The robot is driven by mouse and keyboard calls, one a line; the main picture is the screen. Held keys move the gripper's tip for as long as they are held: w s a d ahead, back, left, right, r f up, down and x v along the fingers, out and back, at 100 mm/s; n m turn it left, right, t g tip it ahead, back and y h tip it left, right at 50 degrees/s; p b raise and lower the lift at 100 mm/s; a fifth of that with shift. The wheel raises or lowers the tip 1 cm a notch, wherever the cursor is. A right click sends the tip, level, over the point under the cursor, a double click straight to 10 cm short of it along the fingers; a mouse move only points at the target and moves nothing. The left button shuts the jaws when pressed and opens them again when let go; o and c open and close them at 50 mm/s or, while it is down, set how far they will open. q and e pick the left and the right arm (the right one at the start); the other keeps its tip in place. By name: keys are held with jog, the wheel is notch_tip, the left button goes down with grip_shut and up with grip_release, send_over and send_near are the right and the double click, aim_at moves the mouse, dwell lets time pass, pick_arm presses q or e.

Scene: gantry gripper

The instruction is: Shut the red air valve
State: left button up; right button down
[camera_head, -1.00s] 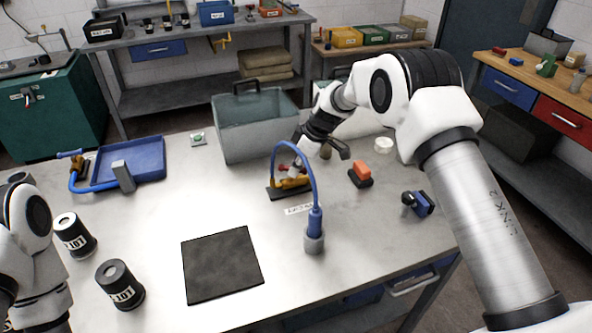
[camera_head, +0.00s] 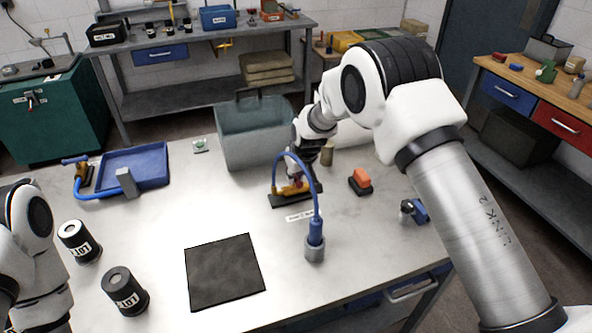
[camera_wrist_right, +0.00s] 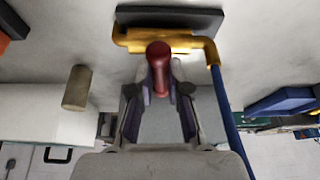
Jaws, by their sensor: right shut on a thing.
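The red air valve's handle (camera_wrist_right: 159,68) sits between my right gripper's fingertips (camera_wrist_right: 160,92) in the right wrist view, and the jaws are shut on it. Its brass body (camera_wrist_right: 135,40) stands on a dark base plate (camera_wrist_right: 170,18), and a blue hose (camera_wrist_right: 226,110) runs from it. In the head view the brass body (camera_head: 291,190) and base (camera_head: 290,201) are on the table, and my right gripper (camera_head: 299,180) reaches them from behind; the handle is mostly hidden there. My left arm shows at the left edge, but its gripper is out of frame.
The blue hose arcs to a blue fitting in a grey holder (camera_head: 314,249). A grey bin (camera_head: 250,145) stands behind the valve. A black mat (camera_head: 224,271) and two labelled canisters (camera_head: 125,291) are in front.

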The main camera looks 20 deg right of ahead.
jog(key=shift+w+m, duration=0.1)
jog(key=shift+m, duration=0.6)
jog(key=shift+a+m+h+b, duration=0.1)
jog(key=shift+m+h+b, duration=0.45)
jog(key=shift+m, duration=0.25)
jog(key=c, duration=1)
grip_release()
jog(key=shift+c, duration=0.2)
jog(key=v, duration=1.2)
